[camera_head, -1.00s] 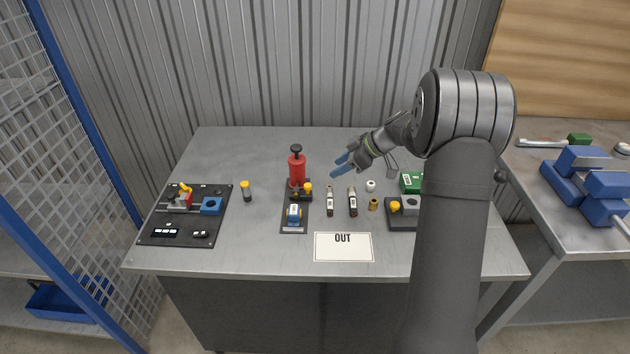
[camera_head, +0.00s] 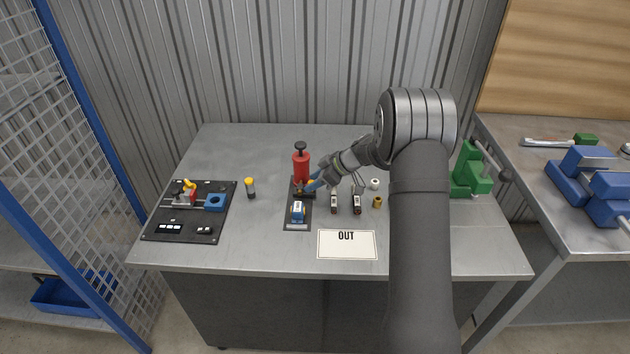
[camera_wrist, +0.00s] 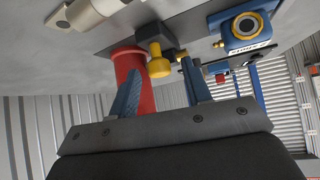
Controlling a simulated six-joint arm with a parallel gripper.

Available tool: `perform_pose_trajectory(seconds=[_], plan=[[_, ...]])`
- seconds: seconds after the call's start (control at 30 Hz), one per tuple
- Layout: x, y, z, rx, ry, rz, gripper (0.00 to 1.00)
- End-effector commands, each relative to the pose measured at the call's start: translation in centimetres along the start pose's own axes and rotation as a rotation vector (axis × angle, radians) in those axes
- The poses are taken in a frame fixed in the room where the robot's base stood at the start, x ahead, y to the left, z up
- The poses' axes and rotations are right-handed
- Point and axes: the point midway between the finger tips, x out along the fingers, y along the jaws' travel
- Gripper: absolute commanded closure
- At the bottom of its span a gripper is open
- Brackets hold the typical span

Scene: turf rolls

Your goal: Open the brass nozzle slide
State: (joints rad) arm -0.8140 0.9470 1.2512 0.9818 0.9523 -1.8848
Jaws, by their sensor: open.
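A yellow brass-coloured knob on a dark block, which I take to be the nozzle slide, shows in the wrist view (camera_wrist: 158,62). It is at the foot of the red pump cylinder (camera_head: 301,166), which has a black top handle. My gripper (camera_head: 309,185) reaches in from the right, low beside the cylinder. In the wrist view, my gripper's blue fingers (camera_wrist: 160,82) are open, one on each side of the knob, with no visible contact. In the head view the fingers partly hide the knob. A blue gauge-like unit (camera_head: 298,212) sits on the same dark plate, nearer the front.
A dark board (camera_head: 190,215) with a red-and-yellow clamp lies at left. A yellow-capped bottle (camera_head: 250,188) stands beside it. Two small cylinders (camera_head: 334,202), a brass fitting (camera_head: 378,202) and an OUT card (camera_head: 347,244) lie at right and front. A green vise (camera_head: 471,176) stands farther right.

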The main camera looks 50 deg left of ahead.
Motion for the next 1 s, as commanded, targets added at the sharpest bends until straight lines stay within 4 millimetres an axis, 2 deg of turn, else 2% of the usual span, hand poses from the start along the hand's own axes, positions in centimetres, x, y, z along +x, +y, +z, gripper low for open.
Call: perform_pose_trajectory(seconds=[0.03, 0.2, 0.27, 0.67, 0.7, 0.8, 1.0], plan=[[-0.02, 0.00, 0.00, 0.000, 0.000, 0.000, 0.57], [-0.03, 0.00, -0.01, 0.000, 0.000, 0.000, 0.91], [-0.03, 0.00, -0.01, 0.000, 0.000, 0.000, 1.00], [-0.07, -0.32, 0.07, 0.000, 0.000, -0.002, 1.00], [-0.07, -0.32, 0.07, 0.000, 0.000, -0.002, 0.74], [-0.06, -0.33, 0.07, 0.000, -0.001, -0.002, 0.55], [-0.06, -0.32, 0.07, 0.000, -0.001, -0.002, 0.55]])
